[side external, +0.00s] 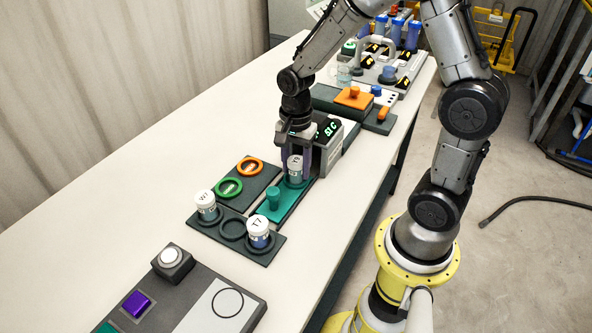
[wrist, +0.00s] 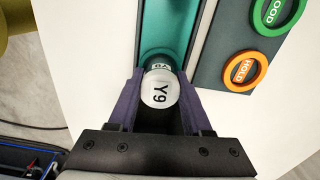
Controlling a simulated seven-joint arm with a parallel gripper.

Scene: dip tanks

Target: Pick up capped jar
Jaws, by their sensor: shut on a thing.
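A white-capped jar marked Y9 (wrist: 160,88) is between the two purple fingers of my gripper (wrist: 163,108) in the wrist view. In the side view the same jar (side external: 295,164) is upright at the far end of a teal tray (side external: 274,212), in front of the unit with the green display. My gripper (side external: 296,158) points down with its fingers shut on the jar. Whether the jar's base touches the tray is unclear.
A dark rack (side external: 232,246) holds two other white-capped jars, at left (side external: 206,206) and right (side external: 259,232), around an empty middle ring. The display unit (side external: 328,145) stands close behind my gripper. A plate with green and orange rings (side external: 240,180) lies left. The left tabletop is clear.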

